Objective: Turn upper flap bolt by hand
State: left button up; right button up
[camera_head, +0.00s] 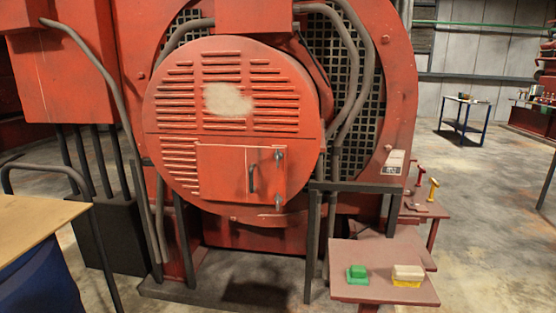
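A large red engine has a round louvred cover (235,110) facing me in the camera_head view. A red rectangular flap (222,172) sits low on that cover and looks shut. A dark curved handle (252,179) is on its right part. The upper flap bolt (279,154) is a small grey piece at the flap's upper right edge. A similar lower bolt (279,201) is at its lower right edge. How far either bolt is turned is too small to tell. Neither of my grippers is in view.
A red shelf (350,290) at the lower right bears a green block (357,272) and a cream-and-yellow block (408,275). A wooden-topped table (35,222) is at the left. Dark pipes and posts flank the cover. Open floor lies at right.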

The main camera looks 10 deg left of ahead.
aim_at(278, 155)
jog(key=u, duration=1.4)
jog(key=i, duration=0.6)
jog(key=z, duration=1.4)
